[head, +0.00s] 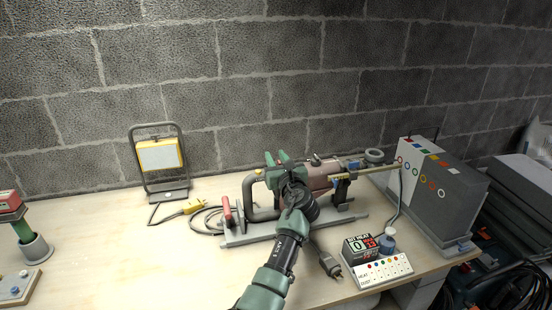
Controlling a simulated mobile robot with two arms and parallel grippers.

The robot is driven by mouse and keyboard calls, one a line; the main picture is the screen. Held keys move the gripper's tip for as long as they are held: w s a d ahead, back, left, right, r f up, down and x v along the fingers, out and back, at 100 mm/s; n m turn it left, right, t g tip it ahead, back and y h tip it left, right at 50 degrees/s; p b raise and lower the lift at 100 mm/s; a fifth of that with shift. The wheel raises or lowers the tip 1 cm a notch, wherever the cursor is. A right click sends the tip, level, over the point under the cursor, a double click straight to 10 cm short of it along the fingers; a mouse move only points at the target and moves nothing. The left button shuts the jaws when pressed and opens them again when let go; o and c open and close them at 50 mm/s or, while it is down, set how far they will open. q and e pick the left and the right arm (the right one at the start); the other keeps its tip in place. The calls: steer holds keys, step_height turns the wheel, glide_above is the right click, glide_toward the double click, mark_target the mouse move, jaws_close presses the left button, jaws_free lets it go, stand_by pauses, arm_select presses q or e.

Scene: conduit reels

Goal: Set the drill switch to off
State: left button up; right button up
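The drill (318,173), with a dull red body and a grey loop handle (262,213), lies on a grey stand (240,238) in the middle of the table. My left arm reaches in from the bottom, and my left gripper (276,161) is over the rear part of the drill. Its two green fingertips show a gap between them, with nothing visible held. My arm and gripper hide part of the drill body, and I cannot make out the switch or its setting. A red lever-like part (227,209) stands at the stand's left end. My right gripper is not in view.
A work lamp (160,155) stands at the back left, with a yellow plug (193,206) and cable nearby. A grey box with coloured rings (430,185) stands at the right. A counter box (368,246) and white panel (384,272) sit front right.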

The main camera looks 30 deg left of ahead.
arm_select(q)
jaws_close()
steer(key=shift+f, duration=0.1)
stand_by(1.3)
